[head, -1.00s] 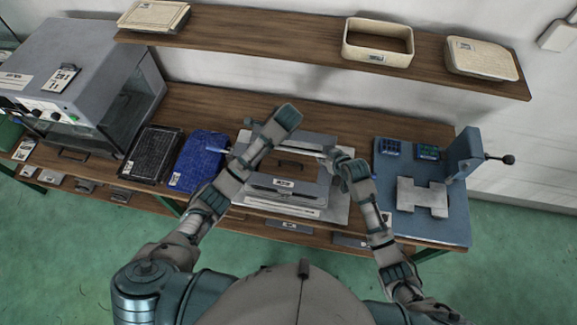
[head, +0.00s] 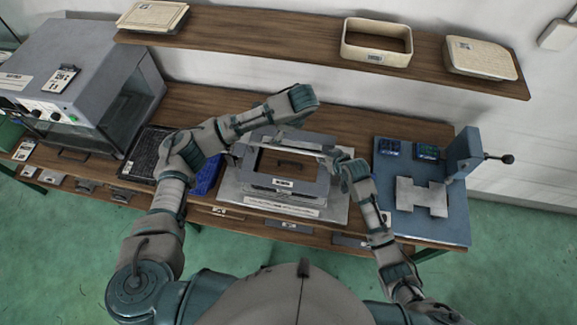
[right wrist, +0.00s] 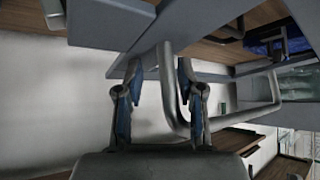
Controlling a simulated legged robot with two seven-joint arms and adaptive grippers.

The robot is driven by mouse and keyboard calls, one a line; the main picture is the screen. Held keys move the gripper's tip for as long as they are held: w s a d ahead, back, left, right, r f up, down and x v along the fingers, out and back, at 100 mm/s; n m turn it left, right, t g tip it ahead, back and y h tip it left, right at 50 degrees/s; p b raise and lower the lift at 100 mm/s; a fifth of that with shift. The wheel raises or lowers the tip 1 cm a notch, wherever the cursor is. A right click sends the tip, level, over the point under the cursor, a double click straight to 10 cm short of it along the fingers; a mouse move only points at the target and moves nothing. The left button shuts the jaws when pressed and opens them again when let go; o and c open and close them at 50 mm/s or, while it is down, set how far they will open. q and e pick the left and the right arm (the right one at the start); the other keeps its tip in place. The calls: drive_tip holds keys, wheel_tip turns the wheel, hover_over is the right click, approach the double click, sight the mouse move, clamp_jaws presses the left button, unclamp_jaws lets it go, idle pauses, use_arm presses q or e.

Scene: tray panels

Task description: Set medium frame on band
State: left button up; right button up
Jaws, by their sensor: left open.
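A dark grey rectangular frame (head: 313,187) with a label on its front rim lies on a wider light grey plate (head: 334,212) in mid-bench. Its opening shows brown wood and a black handle. I cannot tell which part is the band. My left gripper (head: 283,128) hangs above the frame's back edge, partly hidden under its wrist; it is open and I see nothing in it. My right gripper (head: 339,158) is at the frame's back right corner. In the right wrist view its fingers (right wrist: 162,72) are apart, with a grey tubular bar (right wrist: 172,92) showing between them; contact is unclear.
A blue fixture (head: 440,225) with a lever stands at the right. A grey cabinet (head: 75,55) fills the far left. A shelf (head: 260,40) with boxes overhangs the back.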

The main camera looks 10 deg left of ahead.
drive_tip(key=shift+o, duration=0.3)
drive_tip(key=o, duration=0.8)
drive_tip(key=shift+c, duration=0.2)
drive_tip(key=v, duration=1.2)
drive_tip(key=shift+d+f, duration=0.1)
